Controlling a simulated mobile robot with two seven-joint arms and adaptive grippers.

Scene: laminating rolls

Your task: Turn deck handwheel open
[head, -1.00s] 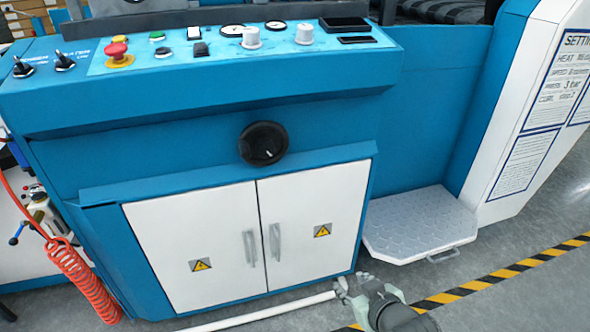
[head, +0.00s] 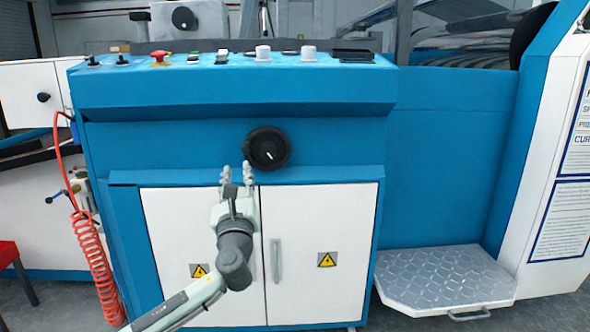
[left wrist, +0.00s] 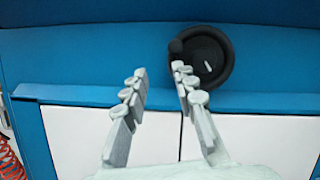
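The deck handwheel (head: 267,148) is a black round wheel with a pale mark near its centre, on the blue front panel above the white cabinet doors. In the left wrist view the handwheel (left wrist: 205,57) is upper right of centre, with a small knob on its left rim. My left gripper (head: 237,168) is just below and left of the wheel in the head view. Its two fingers (left wrist: 159,72) are spread apart with nothing between them. The right fingertip overlaps the wheel's left edge in the wrist view; I cannot tell whether it touches. My right gripper is not in view.
A blue ledge (head: 330,176) juts out above the white doors (head: 325,225). A console with switches and a red button (head: 159,57) is above. A red coiled hose (head: 92,255) hangs at left. A metal step (head: 447,277) is at lower right.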

